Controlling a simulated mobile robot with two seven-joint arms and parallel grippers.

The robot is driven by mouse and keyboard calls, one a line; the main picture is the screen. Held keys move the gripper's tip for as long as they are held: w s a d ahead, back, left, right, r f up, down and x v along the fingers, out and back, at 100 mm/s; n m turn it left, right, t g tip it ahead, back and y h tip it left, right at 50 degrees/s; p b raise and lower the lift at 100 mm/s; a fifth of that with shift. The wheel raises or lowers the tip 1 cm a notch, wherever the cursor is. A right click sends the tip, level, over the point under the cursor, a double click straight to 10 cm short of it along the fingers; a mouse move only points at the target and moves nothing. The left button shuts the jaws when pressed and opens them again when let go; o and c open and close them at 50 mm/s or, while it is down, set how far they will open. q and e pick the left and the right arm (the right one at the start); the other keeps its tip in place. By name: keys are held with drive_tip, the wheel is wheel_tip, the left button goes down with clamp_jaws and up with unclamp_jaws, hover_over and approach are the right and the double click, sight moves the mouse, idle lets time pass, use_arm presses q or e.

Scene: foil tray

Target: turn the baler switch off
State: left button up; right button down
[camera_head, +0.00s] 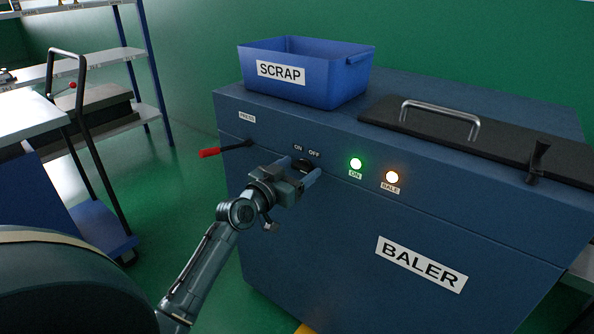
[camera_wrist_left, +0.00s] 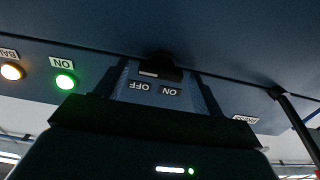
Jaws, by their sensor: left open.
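The baler (camera_head: 330,240) is a large dark blue cabinet. Its dark rotary switch (camera_head: 302,164) sits on the front face below the ON and OFF labels. My left gripper (camera_head: 300,169) is open in front of the switch, with one finger on either side of it. The left wrist view is upside down and shows the black switch knob (camera_wrist_left: 162,66) between the two fingers, with a pale mark on it. I cannot tell which label the mark points to, or whether the fingers touch the knob. The green ON lamp (camera_head: 356,164) is lit. My right gripper is not in view.
A red-tipped press lever (camera_head: 210,152) sticks out left of the switch. An orange BALE lamp (camera_head: 392,177) glows at the right. A blue SCRAP bin (camera_head: 345,90) and a black lid with a handle (camera_head: 440,115) are on top. A cart (camera_head: 95,225) stands left.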

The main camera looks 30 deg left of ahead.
use_arm(q)
drive_tip(key=c, duration=1)
